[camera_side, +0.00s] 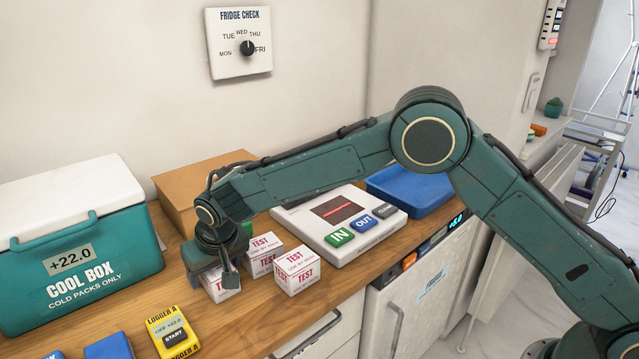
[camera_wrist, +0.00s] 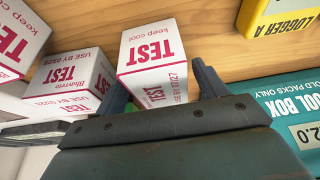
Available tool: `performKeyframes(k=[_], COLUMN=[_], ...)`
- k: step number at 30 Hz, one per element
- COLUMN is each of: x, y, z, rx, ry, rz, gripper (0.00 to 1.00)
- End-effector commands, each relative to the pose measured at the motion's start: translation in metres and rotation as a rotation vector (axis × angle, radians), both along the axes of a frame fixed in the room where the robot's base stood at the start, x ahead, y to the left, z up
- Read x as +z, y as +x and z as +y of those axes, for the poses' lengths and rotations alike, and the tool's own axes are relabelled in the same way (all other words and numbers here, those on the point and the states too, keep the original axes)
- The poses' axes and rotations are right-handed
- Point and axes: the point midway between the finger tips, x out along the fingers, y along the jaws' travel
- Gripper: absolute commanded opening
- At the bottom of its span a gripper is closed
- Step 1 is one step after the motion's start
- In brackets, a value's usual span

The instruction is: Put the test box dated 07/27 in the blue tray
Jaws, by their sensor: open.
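Three white and red test boxes stand on the counter. In the wrist view, the box marked USE BY 07/27 (camera_wrist: 152,45) is between the two fingers of my gripper (camera_wrist: 160,90). In the side view, my gripper (camera_side: 213,279) is low over the leftmost box (camera_side: 222,291), hiding part of it. The fingers are open on either side of this box; contact is not clear. The blue tray (camera_side: 418,207) is at the back right, partly behind my arm, and looks empty where it shows.
Two other test boxes stand close by, one behind (camera_side: 262,254) and one to the right (camera_side: 297,271). A white device (camera_side: 350,245) with IN and OUT buttons lies before the tray. A cool box (camera_side: 85,250) is left; a yellow logger (camera_side: 172,333) is in front.

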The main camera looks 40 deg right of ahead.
Motion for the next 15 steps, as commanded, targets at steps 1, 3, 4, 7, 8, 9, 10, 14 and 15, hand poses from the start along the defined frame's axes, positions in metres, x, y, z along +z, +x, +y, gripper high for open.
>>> performKeyframes(k=[1,3,4,7,8,9,10,14,15], x=[0.005,0.011,0.014,0.027,0.031,0.037,0.042,0.062,0.068], y=[-0.002,-0.004,-0.006,-0.011,-0.012,-0.015,-0.017,-0.025,-0.027], z=[0.001,0.001,0.001,0.001,0.001,0.001,0.001,0.001,0.001], rx=[0.0,0.001,0.001,0.001,0.002,0.002,0.002,0.002,0.002], ry=[0.001,0.001,0.001,0.001,0.001,0.001,0.001,0.001,0.001], rz=[-0.001,-0.001,-0.001,-0.003,-0.003,-0.003,-0.003,-0.002,-0.003], gripper=[0.72,0.72,0.72,0.72,0.72,0.72,0.72,0.72,0.72])
